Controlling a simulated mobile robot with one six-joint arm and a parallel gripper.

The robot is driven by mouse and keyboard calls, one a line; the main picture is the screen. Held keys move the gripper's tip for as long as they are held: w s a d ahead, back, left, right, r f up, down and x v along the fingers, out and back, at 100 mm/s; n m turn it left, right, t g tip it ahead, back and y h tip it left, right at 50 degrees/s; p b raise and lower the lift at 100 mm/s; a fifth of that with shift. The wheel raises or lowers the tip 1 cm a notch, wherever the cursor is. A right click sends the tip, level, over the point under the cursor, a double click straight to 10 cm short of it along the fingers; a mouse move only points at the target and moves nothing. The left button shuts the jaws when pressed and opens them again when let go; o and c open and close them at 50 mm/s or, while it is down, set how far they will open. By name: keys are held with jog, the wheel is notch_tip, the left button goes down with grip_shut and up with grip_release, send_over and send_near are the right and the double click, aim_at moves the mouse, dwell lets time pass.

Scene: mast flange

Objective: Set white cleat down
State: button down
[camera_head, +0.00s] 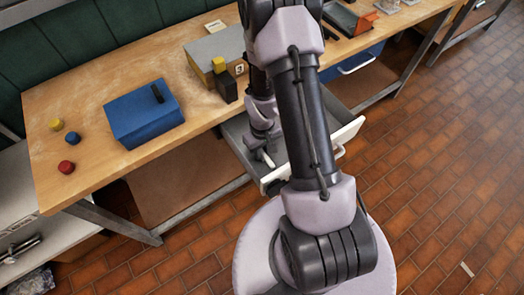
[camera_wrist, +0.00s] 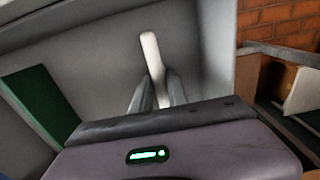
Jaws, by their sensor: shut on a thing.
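The white cleat (camera_wrist: 150,58) is a slim pale bar standing out between my fingers in the wrist view. My gripper (camera_wrist: 157,92) is shut on its lower part. In the head view my gripper (camera_head: 262,152) reaches down into the open grey drawer (camera_head: 349,132) under the workbench, and a small pale end of the cleat (camera_head: 268,159) shows beside it. The drawer's grey inside (camera_wrist: 95,65) fills much of the wrist view. I cannot tell whether the cleat touches the drawer floor.
On the workbench (camera_head: 100,92) are a blue box (camera_head: 140,118) with a black handle, yellow, blue and red knobs, and a grey-topped box (camera_head: 215,48) beside a black block with a yellow top. A green flat piece (camera_wrist: 40,100) is at left in the wrist view.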

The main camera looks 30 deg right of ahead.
jog(key=shift+f, duration=0.2)
jog(key=c, duration=1.3)
grip_release()
jog(key=shift+r, duration=0.1)
jog(key=shift+r, duration=0.1)
